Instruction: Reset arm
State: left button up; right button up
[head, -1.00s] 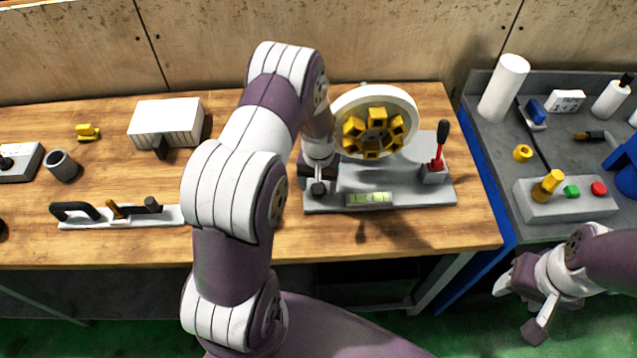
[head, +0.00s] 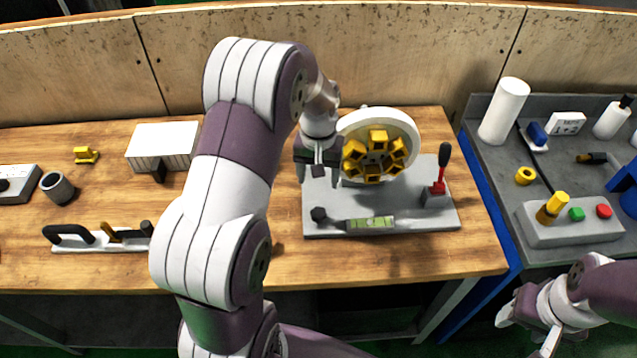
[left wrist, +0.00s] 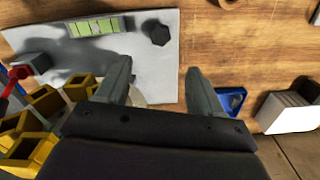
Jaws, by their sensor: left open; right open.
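My left arm reaches over the table, and its left gripper (head: 318,172) hangs at the left side of the grinder (head: 383,217), above its grey base plate. In the left wrist view the two fingers (left wrist: 160,92) are apart with nothing between them. A black knob (head: 319,214) on the plate stands apart from the gripper; it also shows in the left wrist view (left wrist: 156,33). The grinder's white wheel (head: 411,128) with yellow blocks is just right of the gripper. My right gripper (head: 530,318) is low at the right, beside the grey bench, open and empty.
A red lever (head: 438,187) stands at the plate's right. A white ribbed box (head: 163,146), a grey cup (head: 57,187) and a tool rack (head: 100,238) are on the left. The bench at right holds a white cylinder (head: 504,110) and a button box (head: 570,222).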

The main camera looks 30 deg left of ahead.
dwell(0.3)
pick_arm(q)
jog(key=s+d+r+m, duration=0.1)
jog(key=s+d, duration=0.3)
jog(key=s, duration=0.3)
jog(key=s+d+r+m+t, duration=0.1)
jog(key=s+d+r+m, duration=0.1)
jog(key=s+d, duration=0.2)
jog(key=s, duration=0.3)
jog(key=shift+s+d+m, duration=0.15)
jog(key=shift+d+m, duration=0.1)
jog(key=shift+m, duration=0.05)
jog(key=shift+r, duration=0.1)
dwell(0.9)
